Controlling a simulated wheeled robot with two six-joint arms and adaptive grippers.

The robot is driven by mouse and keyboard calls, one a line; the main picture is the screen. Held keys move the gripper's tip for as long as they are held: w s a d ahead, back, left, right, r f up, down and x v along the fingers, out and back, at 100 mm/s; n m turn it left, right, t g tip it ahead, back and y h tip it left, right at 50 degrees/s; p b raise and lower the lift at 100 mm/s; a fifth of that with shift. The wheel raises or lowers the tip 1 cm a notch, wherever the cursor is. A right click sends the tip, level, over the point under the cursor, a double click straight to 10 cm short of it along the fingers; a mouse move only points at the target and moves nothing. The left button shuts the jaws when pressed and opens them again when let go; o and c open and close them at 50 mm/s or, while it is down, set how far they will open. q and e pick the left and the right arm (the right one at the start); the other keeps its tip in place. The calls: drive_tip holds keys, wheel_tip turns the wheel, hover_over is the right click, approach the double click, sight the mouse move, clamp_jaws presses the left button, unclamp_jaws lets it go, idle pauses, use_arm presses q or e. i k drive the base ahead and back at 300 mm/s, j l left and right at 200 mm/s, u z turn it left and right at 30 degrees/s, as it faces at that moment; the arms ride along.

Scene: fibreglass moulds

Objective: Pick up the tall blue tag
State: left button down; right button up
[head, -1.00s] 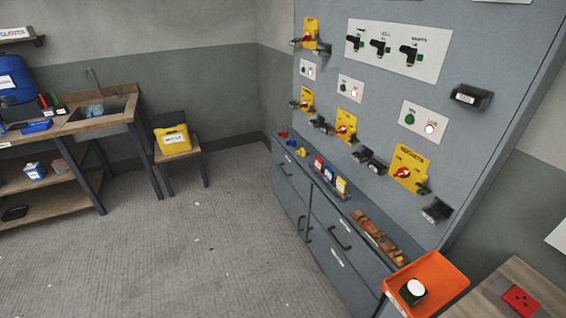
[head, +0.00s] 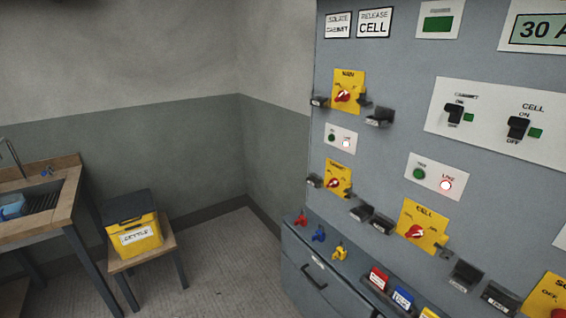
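A smaller blue lock-like piece (head: 319,234) sits farther left on the same ledge. Neither of my grippers is in view.
Small red (head: 301,220) and yellow (head: 340,250) pieces flank the small blue one. The switch panel (head: 385,150) rises behind the ledge. A yellow box (head: 140,240) stands on a stool at left. Floor between stool and cabinet is clear.

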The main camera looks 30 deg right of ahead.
sight(401, 296)
drive_tip(key=i+z, duration=0.3)
drive_tip(key=z, duration=0.15)
drive_tip(key=i+j+z, duration=0.1)
drive_tip(key=i+z, duration=0.35)
drive_tip(key=i+j+z, duration=0.15)
drive_tip(key=z, duration=0.3)
drive_tip(key=i+j+z, duration=0.25)
drive_tip(key=j+z, duration=0.2)
drive_tip(key=i+j+z, duration=0.2)
drive_tip(key=z, duration=0.25)
drive_tip(key=j, duration=0.1)
